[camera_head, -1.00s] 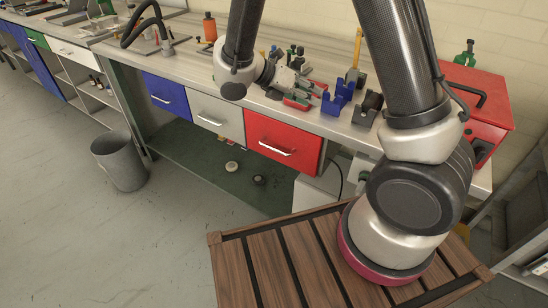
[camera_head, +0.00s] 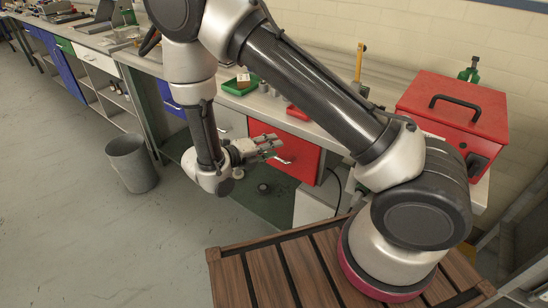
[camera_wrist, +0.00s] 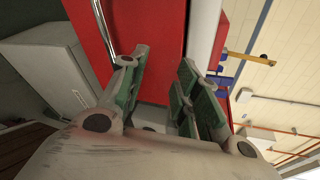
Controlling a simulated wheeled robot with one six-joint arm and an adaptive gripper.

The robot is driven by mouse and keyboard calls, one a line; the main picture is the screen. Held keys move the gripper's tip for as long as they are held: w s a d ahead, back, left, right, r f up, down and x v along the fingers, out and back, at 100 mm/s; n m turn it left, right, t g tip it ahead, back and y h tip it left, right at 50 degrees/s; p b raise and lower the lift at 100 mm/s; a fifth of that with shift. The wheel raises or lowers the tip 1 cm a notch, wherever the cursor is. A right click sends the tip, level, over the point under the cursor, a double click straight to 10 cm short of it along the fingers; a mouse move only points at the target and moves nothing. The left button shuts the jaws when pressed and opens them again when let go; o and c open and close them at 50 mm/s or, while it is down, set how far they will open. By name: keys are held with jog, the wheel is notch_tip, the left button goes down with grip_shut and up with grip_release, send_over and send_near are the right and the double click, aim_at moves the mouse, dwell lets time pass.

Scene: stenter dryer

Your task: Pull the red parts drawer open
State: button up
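The red parts drawer (camera_head: 306,161) is under the bench top, right of the grey drawer, and looks closed. Its silver bar handle (camera_head: 283,161) shows just below my gripper's fingers in the head view. My gripper (camera_head: 277,146) is in front of the drawer's upper left part. In the wrist view the red front (camera_wrist: 153,22) fills the upper middle, and the handle (camera_wrist: 104,30) runs along its left side. My gripper (camera_wrist: 163,62) is open there with nothing between its green-padded fingers. The handle lies outside the gap, close to the left fingertip; contact cannot be told.
The bench edge lies right of the fingers in the wrist view. A red toolbox (camera_head: 450,110) with a black handle stands on the bench at right. A grey bin (camera_head: 131,162) stands on the floor at left. Open floor lies in front of the drawers.

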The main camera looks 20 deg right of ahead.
jog(key=a+f+n+t, duration=0.3)
jog(key=f+n, duration=0.2)
jog(key=f, duration=0.1)
jog(key=shift+y, duration=0.4)
jog(key=x, duration=0.7)
jog(key=shift+s+d+f, duration=0.1)
jog(key=shift+f, duration=0.15)
grip_shut()
